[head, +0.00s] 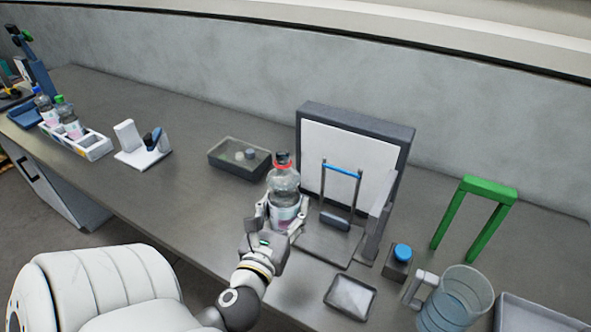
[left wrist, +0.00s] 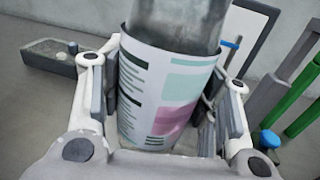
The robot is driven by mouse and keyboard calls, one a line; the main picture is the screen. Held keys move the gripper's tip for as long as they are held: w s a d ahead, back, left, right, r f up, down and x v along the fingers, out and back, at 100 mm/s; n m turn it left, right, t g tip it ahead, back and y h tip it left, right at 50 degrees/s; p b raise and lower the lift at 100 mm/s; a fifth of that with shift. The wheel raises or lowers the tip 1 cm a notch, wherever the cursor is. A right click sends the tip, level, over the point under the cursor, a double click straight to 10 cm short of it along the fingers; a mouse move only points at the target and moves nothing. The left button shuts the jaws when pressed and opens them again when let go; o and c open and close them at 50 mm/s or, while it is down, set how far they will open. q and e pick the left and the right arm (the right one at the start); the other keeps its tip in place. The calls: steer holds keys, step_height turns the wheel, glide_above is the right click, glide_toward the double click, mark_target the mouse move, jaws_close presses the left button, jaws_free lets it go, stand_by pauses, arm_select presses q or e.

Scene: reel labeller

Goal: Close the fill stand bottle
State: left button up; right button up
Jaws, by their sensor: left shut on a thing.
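A clear bottle (head: 285,183) with a printed label, a red ring at its neck and a dark top stands upright at the front left of the fill stand (head: 357,120). My left gripper (head: 280,217) is shut around its labelled lower part. The label (left wrist: 165,95) fills the middle of the left wrist view, between both fingers; the bottle's top is out of that view. I cannot tell whether the dark top is a cap, or whether the base touches the stand. A blue cap (head: 403,251) sits on a small dark block right of the stand. My right gripper is not in view.
A dark tray (head: 217,163) with small round pieces lies left of the bottle. A green frame (head: 490,186), a clear jug (head: 455,300) and a small pale tray (head: 350,297) are to the right. More bottles stand in a white rack (head: 97,152) at the far left.

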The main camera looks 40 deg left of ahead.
arm_select(q)
steer(key=shift+s+r, duration=0.15)
steer(key=shift+r, duration=0.05)
steer(key=o, duration=0.7)
steer(key=c, duration=0.9)
steer(key=shift+o, duration=0.2)
